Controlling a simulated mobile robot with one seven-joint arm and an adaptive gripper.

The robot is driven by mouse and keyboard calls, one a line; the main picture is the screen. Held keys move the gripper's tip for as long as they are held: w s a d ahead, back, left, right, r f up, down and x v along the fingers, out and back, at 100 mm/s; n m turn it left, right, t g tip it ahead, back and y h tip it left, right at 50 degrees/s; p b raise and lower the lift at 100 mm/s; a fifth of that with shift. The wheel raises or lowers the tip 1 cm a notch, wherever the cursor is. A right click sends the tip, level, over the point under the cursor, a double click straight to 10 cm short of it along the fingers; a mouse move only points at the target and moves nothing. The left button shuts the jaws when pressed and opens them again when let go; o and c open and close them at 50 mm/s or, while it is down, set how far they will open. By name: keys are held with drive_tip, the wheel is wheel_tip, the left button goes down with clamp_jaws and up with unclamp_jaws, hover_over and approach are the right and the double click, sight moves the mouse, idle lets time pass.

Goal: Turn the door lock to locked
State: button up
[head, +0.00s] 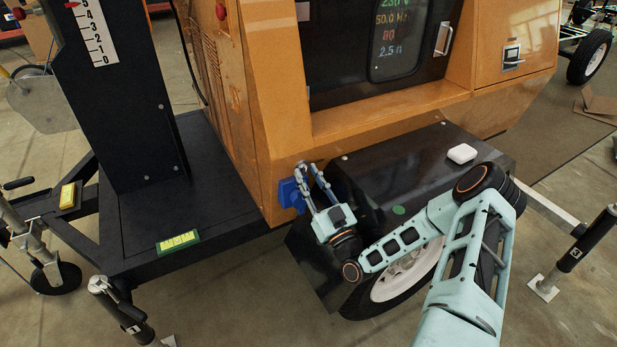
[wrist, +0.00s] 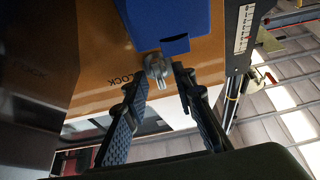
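A small metal knob (wrist: 156,68) sits beside a blue housing (wrist: 170,25) on the orange panel in the wrist view. Printed letters reading "LOCK" (wrist: 122,79) show upside down next to it. My gripper (wrist: 160,75) is open, with one finger on each side of the knob; I cannot tell whether either touches it. In the head view my gripper (head: 311,168) is at the lower front corner of the orange cabinet, next to the blue housing (head: 288,194). The knob cannot be made out there.
A dark fender (head: 395,185) and a wheel (head: 405,278) lie close to my arm. A black mast (head: 110,90) stands at left. A dark door with a display (head: 400,40) and a silver latch (head: 511,56) are above.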

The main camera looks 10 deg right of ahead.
clamp_jaws()
drive_tip(key=shift+m, duration=0.3)
drive_tip(key=m+h+b, duration=0.1)
drive_tip(key=m, duration=0.2)
drive_tip(key=shift+d+r+m+g+h+b, duration=0.15)
drive_tip(key=shift+m+h, duration=0.4)
drive_tip(key=shift+m, duration=2.25)
drive_tip(key=shift+a+m+g+h+b, duration=0.15)
drive_tip(key=shift+m+h, duration=0.45)
drive_tip(key=shift+m, duration=2.2)
drive_tip(key=shift+d+r+m+g+h+b, duration=0.15)
drive_tip(key=shift+m+h, duration=0.4)
drive_tip(key=shift+m, duration=2.25)
drive_tip(key=shift+f, duration=0.1)
